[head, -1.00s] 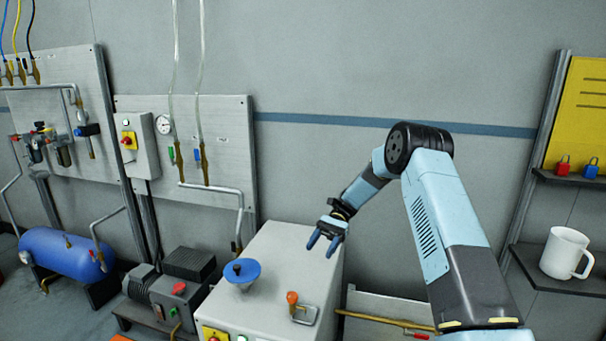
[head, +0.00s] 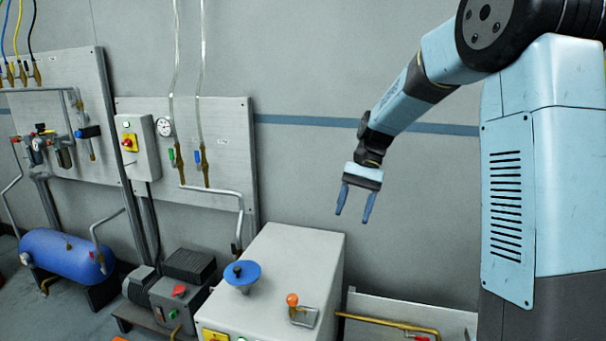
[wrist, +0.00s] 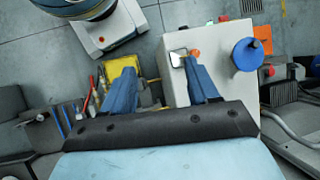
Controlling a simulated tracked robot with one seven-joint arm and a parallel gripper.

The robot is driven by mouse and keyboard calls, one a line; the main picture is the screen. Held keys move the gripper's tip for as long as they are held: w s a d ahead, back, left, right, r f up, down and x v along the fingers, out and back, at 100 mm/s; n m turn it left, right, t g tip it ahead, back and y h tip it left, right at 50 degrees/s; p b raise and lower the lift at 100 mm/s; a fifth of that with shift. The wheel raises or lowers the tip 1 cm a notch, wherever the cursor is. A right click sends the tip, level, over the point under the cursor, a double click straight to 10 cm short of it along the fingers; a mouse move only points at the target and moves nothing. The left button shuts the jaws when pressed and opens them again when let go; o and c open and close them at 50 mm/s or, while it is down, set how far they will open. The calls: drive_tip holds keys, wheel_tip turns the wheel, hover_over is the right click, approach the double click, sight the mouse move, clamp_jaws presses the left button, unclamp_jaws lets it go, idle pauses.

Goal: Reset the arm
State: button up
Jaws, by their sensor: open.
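My gripper (head: 355,202) hangs in the air in front of the grey wall, up and to the right of the grey cabinet. Its two blue fingers are spread apart with nothing between them, pointing down. In the wrist view my gripper (wrist: 163,90) also shows with its fingers apart and empty. My light-blue arm fills the right side of the head view and hides part of the wall there.
The cabinet (head: 290,265) carries a blue disc-shaped knob (head: 242,274) and an orange-tipped lever (head: 293,300). A blue tank (head: 65,254) and a motor unit (head: 180,295) stand left. Pneumatic panels (head: 230,125) line the wall. Free air surrounds my gripper.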

drive_tip(key=s+d+r+n+t+h, duration=0.1)
drive_tip(key=s+d+r+t, duration=0.1)
drive_tip(key=s, duration=0.6)
drive_tip(key=s+d+r+n+t+h, duration=0.1)
drive_tip(key=s+d+r+t, duration=0.2)
drive_tip(key=s+d+t, duration=0.2)
drive_tip(key=s+d+r+n+t+h, duration=0.1)
drive_tip(key=s+d+r+t, duration=0.2)
drive_tip(key=s, duration=0.8)
drive_tip(key=shift+s+d+r+t+h, duration=0.15)
drive_tip(key=shift+s+d+t+h, duration=0.15)
drive_tip(key=shift+s+d, duration=0.15)
idle(0.8)
